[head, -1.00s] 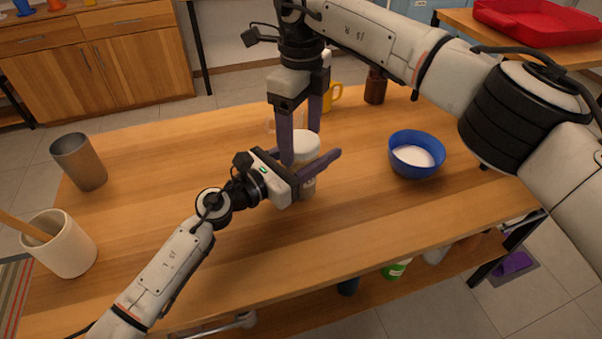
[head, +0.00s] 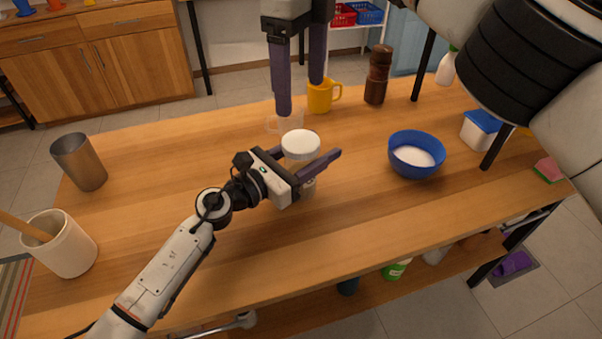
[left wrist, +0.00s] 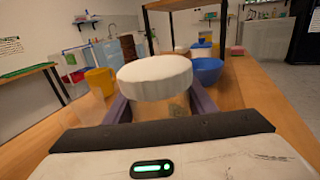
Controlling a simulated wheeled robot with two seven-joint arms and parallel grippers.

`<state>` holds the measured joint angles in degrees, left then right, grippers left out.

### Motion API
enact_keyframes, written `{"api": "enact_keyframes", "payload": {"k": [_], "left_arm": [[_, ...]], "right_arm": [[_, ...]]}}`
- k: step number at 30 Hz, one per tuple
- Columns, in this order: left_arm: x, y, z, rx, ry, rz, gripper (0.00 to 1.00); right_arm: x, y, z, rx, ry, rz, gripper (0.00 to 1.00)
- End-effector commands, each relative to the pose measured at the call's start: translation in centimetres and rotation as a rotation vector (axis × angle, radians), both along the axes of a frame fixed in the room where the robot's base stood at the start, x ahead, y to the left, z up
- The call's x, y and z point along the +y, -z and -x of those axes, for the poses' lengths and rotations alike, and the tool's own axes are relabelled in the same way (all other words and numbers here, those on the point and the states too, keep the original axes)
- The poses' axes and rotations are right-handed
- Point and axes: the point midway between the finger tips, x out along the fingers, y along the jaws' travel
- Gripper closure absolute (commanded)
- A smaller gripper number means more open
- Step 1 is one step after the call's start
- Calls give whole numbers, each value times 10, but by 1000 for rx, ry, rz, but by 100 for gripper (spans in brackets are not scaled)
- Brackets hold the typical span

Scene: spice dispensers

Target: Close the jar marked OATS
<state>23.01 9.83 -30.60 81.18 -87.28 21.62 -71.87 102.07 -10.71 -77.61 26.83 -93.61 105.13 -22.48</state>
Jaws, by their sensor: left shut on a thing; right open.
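A jar (head: 306,187) with a white lid (head: 300,144) on its top stands upright on the wooden table. No OATS marking is readable in these views. My left gripper (head: 312,170) is shut around the jar's body, below the lid. In the left wrist view the white lid (left wrist: 156,78) sits on the clear jar (left wrist: 165,130), between the purple fingers. How tightly the lid sits cannot be told. My right gripper (head: 300,95) is open and empty, above and behind the jar, clear of the lid.
A clear glass cup (head: 287,122) stands just behind the jar, with a yellow mug (head: 320,97) and a brown grinder (head: 377,75) farther back. A blue bowl (head: 405,168) of white powder is to the right. A metal cup (head: 80,162) and a utensil crock (head: 62,248) are left.

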Motion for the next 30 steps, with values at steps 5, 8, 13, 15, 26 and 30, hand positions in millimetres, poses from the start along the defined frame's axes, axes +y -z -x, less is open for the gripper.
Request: {"api": "enact_keyframes", "payload": {"k": [5,8,13,15,26,30], "left_arm": [[0,0,0,0,0,0,100],[0,0,0,0,0,0,100],[0,0,0,0,0,0,100],[0,0,0,0,0,0,38],[1,0,1,0,0,0,28],[11,1,9,1,-1,-2,28]], "right_arm": [[0,-9,0,0,0,-1,23],[0,-10,0,0,0,-1,23],[0,-10,0,0,0,-1,23],[0,-10,0,0,0,-1,23],[0,-10,0,0,0,0,23],[0,-10,0,0,1,0,23]]}}
